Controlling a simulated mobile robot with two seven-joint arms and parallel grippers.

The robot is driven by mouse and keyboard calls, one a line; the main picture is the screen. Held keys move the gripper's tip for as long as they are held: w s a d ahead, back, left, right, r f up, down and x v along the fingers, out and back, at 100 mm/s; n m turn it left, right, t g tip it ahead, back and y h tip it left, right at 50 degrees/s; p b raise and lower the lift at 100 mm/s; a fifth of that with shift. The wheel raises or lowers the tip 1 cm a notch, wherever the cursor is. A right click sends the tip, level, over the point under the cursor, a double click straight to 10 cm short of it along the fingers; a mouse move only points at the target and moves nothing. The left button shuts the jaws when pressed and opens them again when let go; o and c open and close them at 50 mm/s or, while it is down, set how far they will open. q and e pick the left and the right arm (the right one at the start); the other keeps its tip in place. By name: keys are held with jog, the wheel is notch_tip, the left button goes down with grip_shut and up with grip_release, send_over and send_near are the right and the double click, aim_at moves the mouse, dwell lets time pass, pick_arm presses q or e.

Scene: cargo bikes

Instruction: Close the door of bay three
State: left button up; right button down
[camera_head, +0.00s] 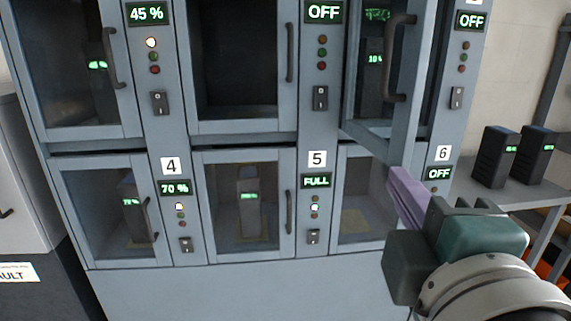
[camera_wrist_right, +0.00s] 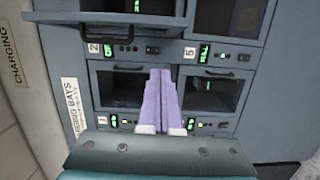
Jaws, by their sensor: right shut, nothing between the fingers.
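The door of bay three (camera_head: 407,125), top right of the cabinet in the head view, stands swung open toward me, with its dark bar handle (camera_head: 397,60) on it. A dark battery (camera_head: 374,75) with a green readout shows in that bay. My right gripper (camera_head: 398,182) has its purple fingers shut and empty, just below the door's lower corner; I cannot tell whether they touch it. In the right wrist view the shut fingers (camera_wrist_right: 160,90) point at the cabinet, and an open door (camera_wrist_right: 60,18) crosses the top. My left gripper is not in view.
The cabinet's other doors, such as bay four's (camera_head: 75,215) and bay five's (camera_head: 215,255), are shut. A shelf (camera_head: 520,192) at the right holds two dark batteries (camera_head: 492,155). A grey cabinet (camera_head: 25,190) stands at the left.

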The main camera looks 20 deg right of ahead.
aim_at(402, 148)
jog(key=p+x, duration=0.1)
jog(key=x, duration=0.2)
jog(key=d+p+x, duration=0.1)
jog(key=x, duration=0.3)
jog(key=s+d+p+x, duration=0.1)
jog(key=p+x, duration=0.1)
jog(key=x, duration=0.1)
jog(key=shift+w+d+r, duration=0.2)
jog(key=shift+w+d, duration=0.1)
jog(key=shift+w, duration=0.05)
jog(key=shift+d, duration=0.4)
jog(key=shift+s, duration=0.1)
